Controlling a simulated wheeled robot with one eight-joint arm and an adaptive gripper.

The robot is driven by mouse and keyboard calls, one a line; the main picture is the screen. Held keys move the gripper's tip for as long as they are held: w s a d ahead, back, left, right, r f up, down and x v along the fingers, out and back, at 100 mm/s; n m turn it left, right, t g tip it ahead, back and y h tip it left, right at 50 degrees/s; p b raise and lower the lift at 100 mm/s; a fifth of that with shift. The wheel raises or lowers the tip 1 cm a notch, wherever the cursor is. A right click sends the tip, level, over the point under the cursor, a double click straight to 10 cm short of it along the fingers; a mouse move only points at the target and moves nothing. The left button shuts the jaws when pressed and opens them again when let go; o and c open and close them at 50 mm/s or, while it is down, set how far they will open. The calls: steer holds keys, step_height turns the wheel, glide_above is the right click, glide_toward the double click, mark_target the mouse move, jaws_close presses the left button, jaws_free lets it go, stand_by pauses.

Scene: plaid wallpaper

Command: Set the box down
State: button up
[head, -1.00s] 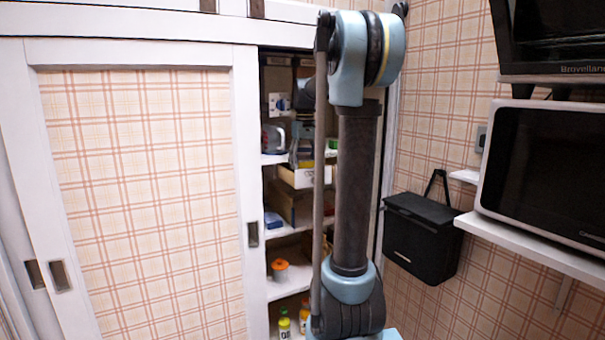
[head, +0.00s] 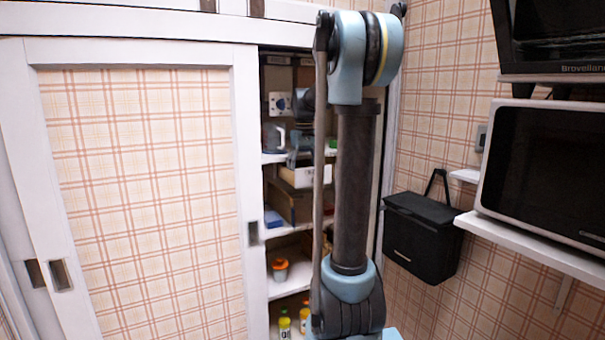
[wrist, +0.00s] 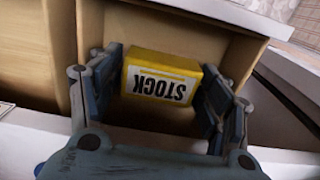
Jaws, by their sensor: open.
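The yellow box (wrist: 162,64) with a white "STOCK" label shows in the wrist view, its lettering upside down there. It rests in an open-fronted tan compartment (wrist: 228,54). My gripper (wrist: 163,90) is open, with one finger on each side of the box; the gaps are small and I cannot tell whether either finger touches it. In the head view my arm covers most of the gripper (head: 302,142) inside the cupboard, and I cannot make out the yellow box there.
The cupboard has white shelves (head: 288,237) with a brown box (head: 288,203), an orange-topped cup (head: 279,270) and small bottles (head: 285,325). A sliding door (head: 140,190) closes its left side. A black bag (head: 423,237) and a microwave (head: 545,170) are at the right.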

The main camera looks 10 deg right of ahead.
steer(key=shift+r, duration=0.1)
step_height(320, 180, up, 12)
steer(key=s+f+m+t, duration=0.2)
steer(key=s+f+m, duration=0.1)
steer(key=s+f, duration=3)
steer(key=shift+s+a, duration=0.15)
steer(key=shift+s, duration=0.75)
steer(key=shift+w, duration=0.1)
steer(key=shift+w+f, duration=0.15)
steer(key=shift+w, duration=0.2)
